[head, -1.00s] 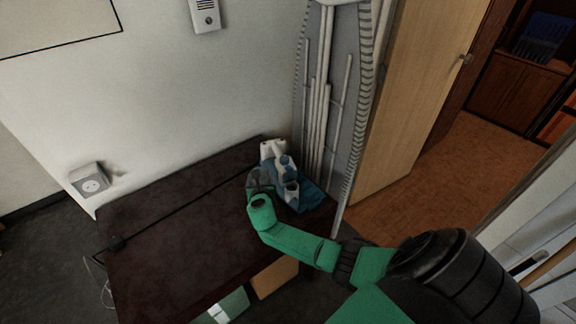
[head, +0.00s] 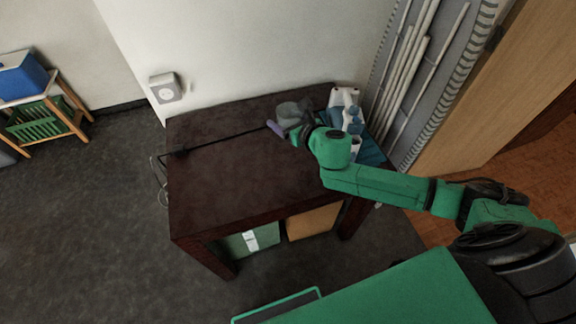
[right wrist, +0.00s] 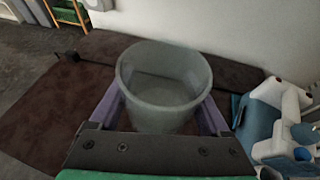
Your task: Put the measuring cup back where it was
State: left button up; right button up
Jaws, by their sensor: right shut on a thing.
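The measuring cup is a translucent grey, open-topped cup (right wrist: 165,100) seen from above in the right wrist view. It sits upright between the two purple fingers of my right gripper (right wrist: 160,112), which is shut on it. In the head view the cup (head: 292,113) shows as a grey shape over the back right part of the dark table (head: 225,165), left of some bottles. My right gripper (head: 283,127) is there, with one purple finger showing. I cannot tell whether the cup touches the table. My left gripper is not in view.
White and blue bottles (head: 349,115) stand on a teal cloth (head: 370,152) at the table's right end. A dark cable (head: 225,139) runs across the table. Boxes (head: 250,240) sit underneath.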

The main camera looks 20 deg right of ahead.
aim_at(286, 164)
notch_tip(286, 164, down, 18)
jog(key=b, duration=0.7)
jog(key=shift+w+f, duration=0.1)
jog(key=shift+f, duration=0.1)
jog(key=shift+r, duration=0.1)
jog(key=shift+f, duration=0.2)
jog(key=o, duration=1.4)
jog(key=shift+s+r, duration=0.2)
jog(key=shift+r, duration=0.15)
jog(key=v, duration=1.1)
jog(key=shift+s+d+p, duration=0.15)
jog(key=shift+s+p, duration=0.1)
jog(key=shift+p, duration=0.05)
jog(key=shift+s+r, duration=0.1)
jog(key=shift+r, duration=0.05)
